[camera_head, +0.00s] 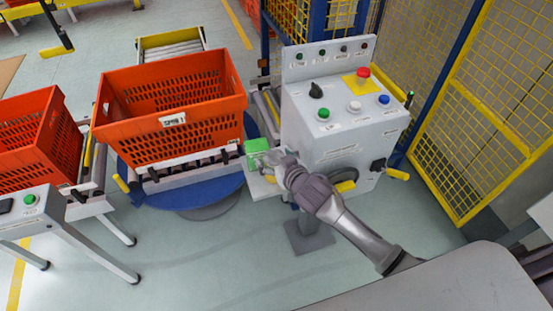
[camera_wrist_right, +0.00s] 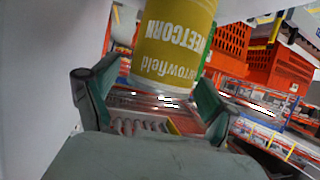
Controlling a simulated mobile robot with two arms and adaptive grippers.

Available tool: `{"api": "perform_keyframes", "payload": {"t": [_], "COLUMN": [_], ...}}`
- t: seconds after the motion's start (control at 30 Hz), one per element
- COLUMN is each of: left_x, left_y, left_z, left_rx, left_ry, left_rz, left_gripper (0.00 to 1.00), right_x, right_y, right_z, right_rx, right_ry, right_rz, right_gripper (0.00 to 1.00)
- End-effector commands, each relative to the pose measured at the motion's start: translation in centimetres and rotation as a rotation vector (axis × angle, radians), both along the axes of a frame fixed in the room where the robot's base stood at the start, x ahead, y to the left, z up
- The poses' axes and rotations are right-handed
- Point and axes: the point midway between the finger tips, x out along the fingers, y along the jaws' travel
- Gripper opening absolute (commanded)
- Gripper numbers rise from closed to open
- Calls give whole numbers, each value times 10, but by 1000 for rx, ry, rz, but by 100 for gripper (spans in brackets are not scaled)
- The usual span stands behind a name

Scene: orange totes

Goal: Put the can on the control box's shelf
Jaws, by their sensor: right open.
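A yellow can (camera_wrist_right: 170,42) labelled sweetcorn shows in the right wrist view, its lettering upside down. It lies beyond and between the fingertips of my right gripper (camera_wrist_right: 155,95), which is open. In the head view my right gripper (camera_head: 268,160) is over the small white shelf (camera_head: 261,188) at the left side of the grey control box (camera_head: 345,122). The gripper hides most of what is there. A green item (camera_head: 257,146) shows beside the fingers. I cannot tell whether the can touches the shelf. My left gripper is not in view.
An orange tote (camera_head: 170,140) stands on a roller conveyor left of the shelf. Another orange tote (camera_head: 40,150) is further left. A yellow mesh fence (camera_head: 480,130) rises on the right. Buttons and a red knob (camera_head: 363,72) stick up from the control box.

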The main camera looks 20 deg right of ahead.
Motion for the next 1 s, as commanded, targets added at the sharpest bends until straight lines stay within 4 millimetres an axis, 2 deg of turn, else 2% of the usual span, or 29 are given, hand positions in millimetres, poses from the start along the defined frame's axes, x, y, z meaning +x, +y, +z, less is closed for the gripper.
{"api": "perform_keyframes", "payload": {"t": [0.07, 0.17, 0.63, 0.8, 1.0], "left_x": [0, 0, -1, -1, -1], "left_y": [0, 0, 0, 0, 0], "left_z": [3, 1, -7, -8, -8], "left_rx": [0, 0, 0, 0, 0], "left_ry": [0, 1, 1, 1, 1], "left_rz": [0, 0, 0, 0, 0], "left_gripper": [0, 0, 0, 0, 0], "right_x": [0, -11, -93, -106, -109], "right_y": [0, -2, -18, -21, -21], "right_z": [6, 6, 40, 48, 49], "right_rx": [-1, 1, 0, 0, 0], "right_ry": [-2, 0, 1, 0, 0], "right_rz": [0, 1, 1, 0, -1], "right_gripper": [86, 86, 86, 86, 86]}}
